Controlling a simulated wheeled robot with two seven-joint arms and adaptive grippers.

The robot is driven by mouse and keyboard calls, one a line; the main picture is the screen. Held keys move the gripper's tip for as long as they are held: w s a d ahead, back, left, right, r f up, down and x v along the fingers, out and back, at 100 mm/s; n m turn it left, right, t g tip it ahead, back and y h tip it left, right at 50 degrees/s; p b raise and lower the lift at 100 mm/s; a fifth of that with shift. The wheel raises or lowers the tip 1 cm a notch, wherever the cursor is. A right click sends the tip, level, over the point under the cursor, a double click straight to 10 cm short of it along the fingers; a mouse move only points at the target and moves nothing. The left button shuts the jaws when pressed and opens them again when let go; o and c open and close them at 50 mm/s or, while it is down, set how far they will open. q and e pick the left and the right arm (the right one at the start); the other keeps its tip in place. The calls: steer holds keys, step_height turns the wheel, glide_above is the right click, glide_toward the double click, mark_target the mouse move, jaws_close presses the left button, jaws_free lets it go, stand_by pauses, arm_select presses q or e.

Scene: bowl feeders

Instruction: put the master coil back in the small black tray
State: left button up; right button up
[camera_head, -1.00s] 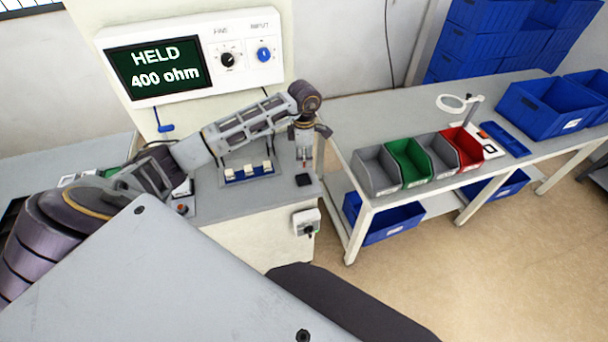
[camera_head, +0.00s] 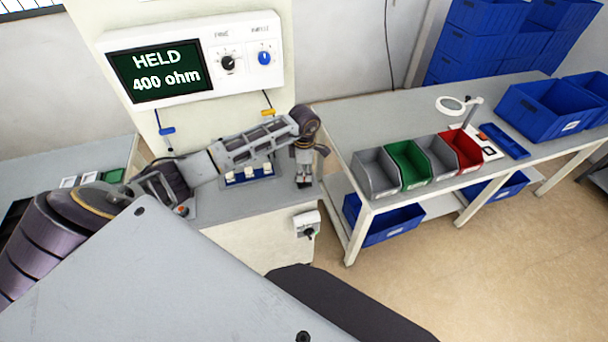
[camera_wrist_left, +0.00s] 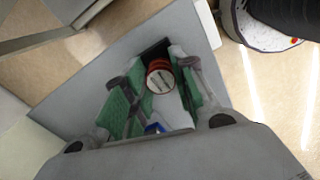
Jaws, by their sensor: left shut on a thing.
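The master coil (camera_wrist_left: 160,76) is a small round piece with a pale marked top and a red rim. In the left wrist view it sits between the green-padded fingers of my left gripper (camera_wrist_left: 158,88), which is shut on it. A dark corner of the small black tray (camera_wrist_left: 154,48) shows just beyond the coil. In the head view my left gripper (camera_head: 303,181) is low at the bench's right front corner, over the tray's spot, and hides the tray and coil. I cannot tell whether the coil touches the tray. My right gripper is not in view.
The meter (camera_head: 192,60) reads HELD 400 ohm. A blue fixture with pale blocks (camera_head: 249,175) lies left of the gripper. A control box (camera_head: 306,222) hangs on the bench front. Grey, green and red bins (camera_head: 408,163) stand on the right table, across a gap.

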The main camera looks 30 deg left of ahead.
mark_target(304, 173)
arm_select(q)
steer(key=shift+f, duration=0.85)
steer(key=shift+f, duration=0.1)
steer(key=o, duration=1)
steer(key=shift+r, duration=0.2)
step_height(304, 173, up, 12)
steer(key=shift+f+b, duration=0.1)
steer(key=shift+b, duration=0.25)
